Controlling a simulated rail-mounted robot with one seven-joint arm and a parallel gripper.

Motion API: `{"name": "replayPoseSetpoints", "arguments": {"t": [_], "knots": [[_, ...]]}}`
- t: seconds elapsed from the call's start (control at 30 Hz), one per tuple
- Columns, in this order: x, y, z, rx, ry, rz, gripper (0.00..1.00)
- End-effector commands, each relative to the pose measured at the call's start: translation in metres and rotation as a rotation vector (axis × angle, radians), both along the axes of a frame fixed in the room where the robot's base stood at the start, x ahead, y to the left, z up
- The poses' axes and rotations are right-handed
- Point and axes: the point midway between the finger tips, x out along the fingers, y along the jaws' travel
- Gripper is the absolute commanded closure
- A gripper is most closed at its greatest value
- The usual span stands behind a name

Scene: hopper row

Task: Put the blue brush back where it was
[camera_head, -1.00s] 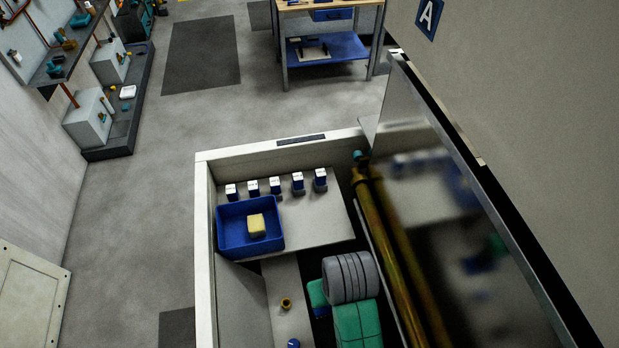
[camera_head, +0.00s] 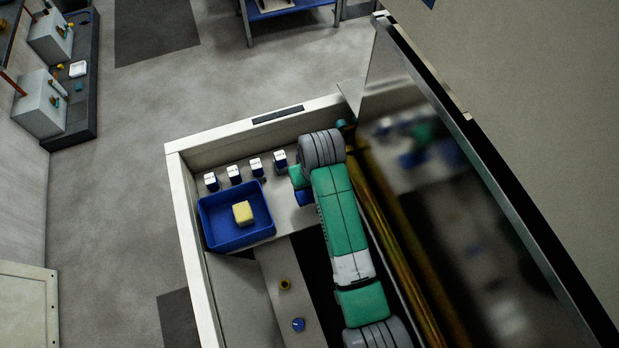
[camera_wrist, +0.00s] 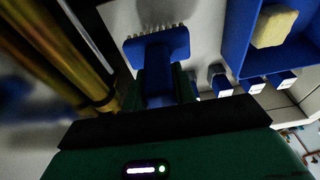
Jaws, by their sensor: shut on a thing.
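The blue brush shows in the wrist view (camera_wrist: 157,48), its bristled head pointing away from me and its handle between my green fingers. My gripper (camera_wrist: 160,88) is shut on that handle. In the head view my gripper (camera_head: 297,179) is at the right end of the light shelf inside the hopper, and a blue patch of the brush (camera_head: 305,198) shows just below it. The rest of the brush is hidden by my arm there. The brush head is over the pale shelf surface; I cannot tell whether it touches it.
A blue tray (camera_head: 237,243) with a yellow sponge (camera_head: 243,212) sits left on the shelf. Several white-and-blue blocks (camera_head: 256,166) stand in a row along the back wall. Brass-coloured pipes (camera_head: 385,225) run along the right. A blue knob (camera_head: 298,325) is lower down.

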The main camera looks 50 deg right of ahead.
Motion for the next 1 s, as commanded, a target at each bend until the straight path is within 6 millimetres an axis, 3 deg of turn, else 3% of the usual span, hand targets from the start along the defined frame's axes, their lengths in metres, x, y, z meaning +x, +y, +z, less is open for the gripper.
{"name": "replayPoseSetpoints", "arguments": {"t": [0.1,0.2,0.3,0.5,0.87,0.9,1.0], "knots": [[0.016,-0.009,-0.001,0.0,0.0,0.0,1.0],[0.02,-0.011,-0.003,0.001,0.002,0.0,1.0],[0.02,-0.011,-0.007,0.001,0.003,0.0,1.0],[0.019,-0.011,-0.035,0.0,0.002,0.0,1.0],[0.02,-0.01,-0.042,0.0,0.001,0.001,1.0],[0.02,-0.01,-0.041,0.0,0.001,0.001,0.67],[0.019,-0.01,-0.041,0.0,0.001,0.0,0.51]]}}
